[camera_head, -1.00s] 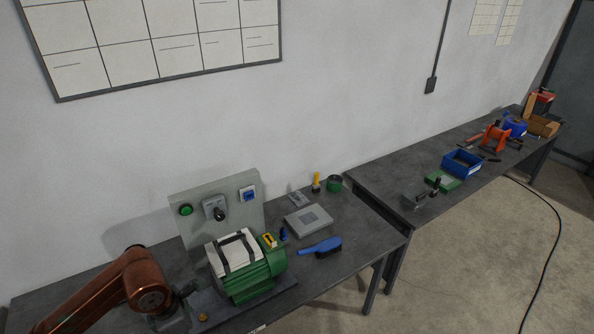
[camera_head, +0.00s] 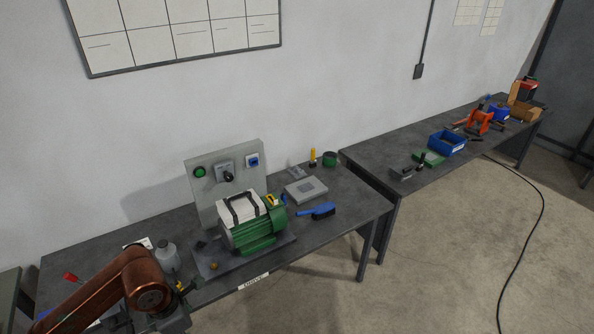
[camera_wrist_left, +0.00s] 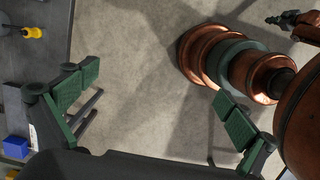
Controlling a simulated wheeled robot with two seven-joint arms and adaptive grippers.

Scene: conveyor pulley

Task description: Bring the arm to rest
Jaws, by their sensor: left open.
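My left arm comes in from the lower left in the head view, over the left end of the near bench.
The near bench (camera_head: 330,235) carries a green motor (camera_head: 257,234), a grey switch panel (camera_head: 240,160), a blue brush (camera_head: 317,210) and a bottle (camera_head: 168,257) close to my arm. A yellow-handled tool (camera_wrist_left: 33,32) and blue block (camera_wrist_left: 15,147) lie left in the wrist view.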

